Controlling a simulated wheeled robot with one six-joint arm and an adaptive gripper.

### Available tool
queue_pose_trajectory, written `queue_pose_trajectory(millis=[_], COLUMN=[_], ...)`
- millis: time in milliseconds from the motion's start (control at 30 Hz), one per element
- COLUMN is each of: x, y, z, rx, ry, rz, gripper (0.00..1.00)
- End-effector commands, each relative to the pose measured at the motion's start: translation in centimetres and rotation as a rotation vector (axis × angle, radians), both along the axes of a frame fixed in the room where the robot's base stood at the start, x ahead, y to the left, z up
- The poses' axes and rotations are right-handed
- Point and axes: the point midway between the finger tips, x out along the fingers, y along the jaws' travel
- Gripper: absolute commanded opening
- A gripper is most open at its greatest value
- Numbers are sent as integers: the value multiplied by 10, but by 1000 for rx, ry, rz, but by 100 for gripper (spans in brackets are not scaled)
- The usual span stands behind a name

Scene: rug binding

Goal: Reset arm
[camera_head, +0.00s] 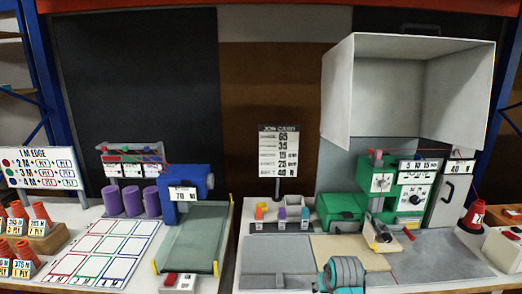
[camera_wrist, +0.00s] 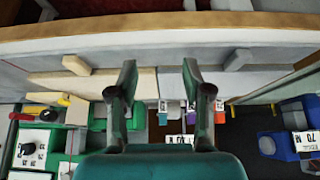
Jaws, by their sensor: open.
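My gripper (camera_wrist: 157,92) shows in the wrist view with its two dark green fingers spread apart and nothing between them. It hangs in front of the bench, whose tools appear upside down in that view. In the head view a teal part of my arm shows at the bottom edge, right of centre, in front of the tan board (camera_head: 350,256); the fingertips cannot be made out there.
A blue machine (camera_head: 186,190) and card grid (camera_head: 112,252) stand left. A green machine (camera_head: 408,190) stands under a grey hood (camera_head: 375,90) on the right. Orange cones (camera_head: 38,216) stand far left. A small rack (camera_head: 282,224) and green box (camera_head: 342,208) stand mid-bench.

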Motion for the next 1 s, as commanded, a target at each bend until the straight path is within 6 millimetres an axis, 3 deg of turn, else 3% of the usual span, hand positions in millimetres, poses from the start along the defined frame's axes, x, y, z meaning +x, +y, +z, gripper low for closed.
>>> queue_pose_trajectory(millis=[33, 200, 500, 767, 1000], x=[-14, -53, -135, -216, -293], y=[1, 2, 5, 7, 9], z=[-21, -68, -129, -156, -159], rx=[0, -1, -2, -3, -3], ry=[-9, -73, -185, -281, -372], rz=[0, 0, -1, -2, -2], gripper=[50, 50, 50, 50, 50])
